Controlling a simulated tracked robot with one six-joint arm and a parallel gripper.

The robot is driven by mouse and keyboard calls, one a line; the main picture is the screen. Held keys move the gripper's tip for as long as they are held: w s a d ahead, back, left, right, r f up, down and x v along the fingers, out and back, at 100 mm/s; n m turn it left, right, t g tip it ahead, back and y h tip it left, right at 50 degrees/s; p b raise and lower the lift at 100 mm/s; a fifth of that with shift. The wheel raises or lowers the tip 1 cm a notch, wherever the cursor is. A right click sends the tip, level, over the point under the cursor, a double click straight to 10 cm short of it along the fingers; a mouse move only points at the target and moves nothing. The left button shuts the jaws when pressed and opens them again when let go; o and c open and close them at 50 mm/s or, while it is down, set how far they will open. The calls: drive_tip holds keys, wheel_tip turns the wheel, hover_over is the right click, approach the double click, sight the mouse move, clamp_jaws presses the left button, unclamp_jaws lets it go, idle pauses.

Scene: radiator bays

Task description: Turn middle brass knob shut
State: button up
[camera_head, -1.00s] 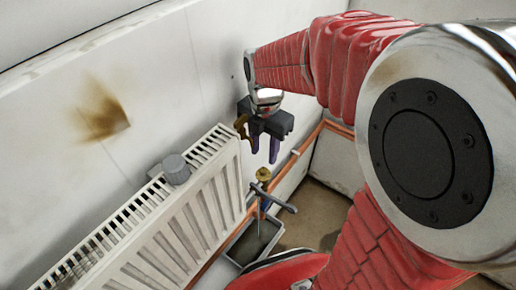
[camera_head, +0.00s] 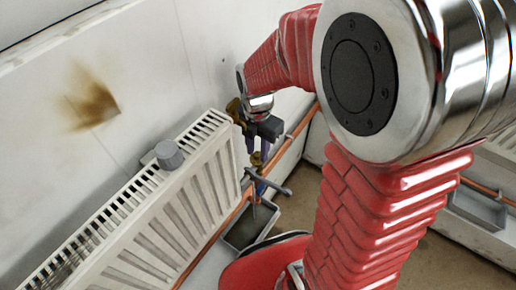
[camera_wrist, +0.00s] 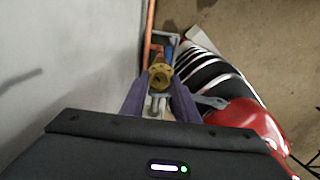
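The brass knob (camera_wrist: 161,77) shows between and just beyond the tips of my gripper (camera_wrist: 160,92) in the wrist view. In the head view the brass knob (camera_head: 257,158) sits on a valve beside the right end of the radiator, partly hidden by my gripper (camera_head: 256,150). The two purple fingers stand apart, one on each side of the knob, and I cannot tell whether they touch it. A grey lever or pipe piece (camera_head: 268,181) crosses the valve below the knob.
The white radiator (camera_head: 190,205) is close on the left, with a grey cylinder (camera_head: 169,154) on top. A grey tray (camera_head: 248,228) lies below the valve. Copper pipe (camera_head: 294,135) runs along the wall. Another grey tray (camera_head: 478,208) is at the right.

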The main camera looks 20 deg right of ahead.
clamp_jaws()
drive_tip(key=shift+m, duration=0.5)
drive_tip(key=m, duration=0.5)
drive_tip(key=shift+w, duration=0.1)
drive_tip(key=m, duration=0.7)
drive_tip(key=shift+m, duration=0.3)
drive_tip(key=m, duration=0.6)
drive_tip(key=shift+r, duration=0.1)
drive_tip(key=m, duration=0.4)
drive_tip(key=shift+w+m, duration=0.1)
drive_tip(key=shift+m, duration=1.6)
